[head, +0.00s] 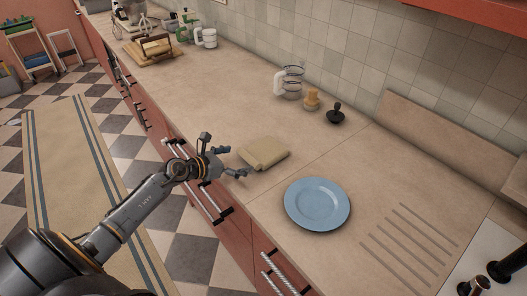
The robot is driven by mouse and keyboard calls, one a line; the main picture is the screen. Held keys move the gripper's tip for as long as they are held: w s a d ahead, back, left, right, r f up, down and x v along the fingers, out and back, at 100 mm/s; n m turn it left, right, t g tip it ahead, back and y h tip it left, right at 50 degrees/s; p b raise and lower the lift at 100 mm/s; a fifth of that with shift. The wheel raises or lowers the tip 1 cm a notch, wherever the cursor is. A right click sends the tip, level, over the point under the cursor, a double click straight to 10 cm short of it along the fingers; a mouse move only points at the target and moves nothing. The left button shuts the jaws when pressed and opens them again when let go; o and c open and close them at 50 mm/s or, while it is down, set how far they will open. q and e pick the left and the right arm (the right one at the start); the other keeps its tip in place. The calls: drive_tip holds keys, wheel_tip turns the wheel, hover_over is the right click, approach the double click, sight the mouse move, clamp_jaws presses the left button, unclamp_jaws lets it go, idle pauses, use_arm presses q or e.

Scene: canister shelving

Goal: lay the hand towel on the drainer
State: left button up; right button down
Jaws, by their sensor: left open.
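The hand towel (264,153) is a folded tan cloth lying flat on the counter near its front edge. My left gripper (232,161) is open, just left of the towel and apart from it or barely at its edge; I cannot tell which. The grooves cut in the counter at the lower right look like the drainer (408,240). Nothing lies on the grooves. My right gripper is not in view.
A blue plate (317,203) lies between the towel and the grooves. A glass press (289,82), a wooden piece (312,99) and a black tamper (336,112) stand near the tiled wall. The counter (210,95) behind the towel is clear.

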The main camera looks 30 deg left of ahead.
use_arm(q)
drive_tip(key=shift+x, duration=1.3)
drive_tip(key=c, duration=1)
drive_tip(key=shift+r, duration=0.2)
